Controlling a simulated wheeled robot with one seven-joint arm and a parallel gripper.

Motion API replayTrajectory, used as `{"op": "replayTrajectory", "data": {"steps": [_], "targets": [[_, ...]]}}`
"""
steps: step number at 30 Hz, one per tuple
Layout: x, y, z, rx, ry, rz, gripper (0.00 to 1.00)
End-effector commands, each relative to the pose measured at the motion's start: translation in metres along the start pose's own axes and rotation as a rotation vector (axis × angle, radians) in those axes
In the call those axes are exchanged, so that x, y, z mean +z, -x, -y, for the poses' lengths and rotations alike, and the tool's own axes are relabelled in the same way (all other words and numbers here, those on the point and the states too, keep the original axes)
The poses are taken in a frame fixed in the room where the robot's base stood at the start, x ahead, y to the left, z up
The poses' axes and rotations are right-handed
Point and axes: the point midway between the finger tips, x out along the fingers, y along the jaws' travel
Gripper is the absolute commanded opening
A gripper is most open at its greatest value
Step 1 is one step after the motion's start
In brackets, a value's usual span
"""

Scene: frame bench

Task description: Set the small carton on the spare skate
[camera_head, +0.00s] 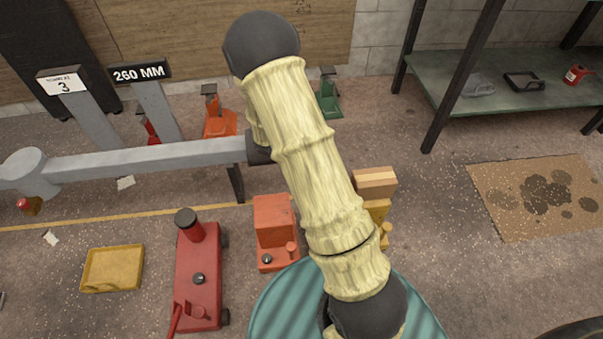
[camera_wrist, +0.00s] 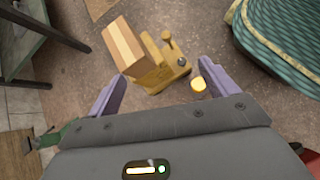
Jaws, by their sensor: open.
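A tan carton with a pale tape stripe (camera_head: 375,182) appears to rest upright on a yellow wheeled skate (camera_head: 379,212), right of my arm. In the wrist view the carton (camera_wrist: 124,45) sits at the left end of the skate (camera_wrist: 165,68), beside its knob. My gripper (camera_wrist: 162,69) is open, its two purple fingers apart with nothing held between them. The skate lies beyond and between the fingertips, and the carton is up and left. My arm hides the gripper and part of the skate in the head view. I cannot tell which unit is the spare.
An orange-red unit (camera_head: 274,235) stands left of my arm, beside a red jack (camera_head: 198,272) and a yellow tray (camera_head: 112,269). A grey beam (camera_head: 150,158) crosses at the left. A green shelf (camera_head: 500,80) and a stained cardboard sheet (camera_head: 490,210) are right, with clear floor between.

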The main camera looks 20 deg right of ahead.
Motion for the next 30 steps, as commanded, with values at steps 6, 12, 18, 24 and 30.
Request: {"op": "replayTrajectory", "data": {"steps": [6, 12, 18, 24, 30], "targets": [[0.020, 0.045, 0.035, -0.146, -0.265, -0.274, 0.85], [0.035, 0.086, 0.060, -0.260, -0.509, -0.512, 0.85], [0.054, 0.125, 0.078, -0.356, -0.758, -0.738, 0.85], [0.068, 0.145, 0.086, -0.408, -0.915, -0.872, 0.85], [0.068, 0.147, 0.087, -0.414, -0.931, -0.883, 0.85]]}}
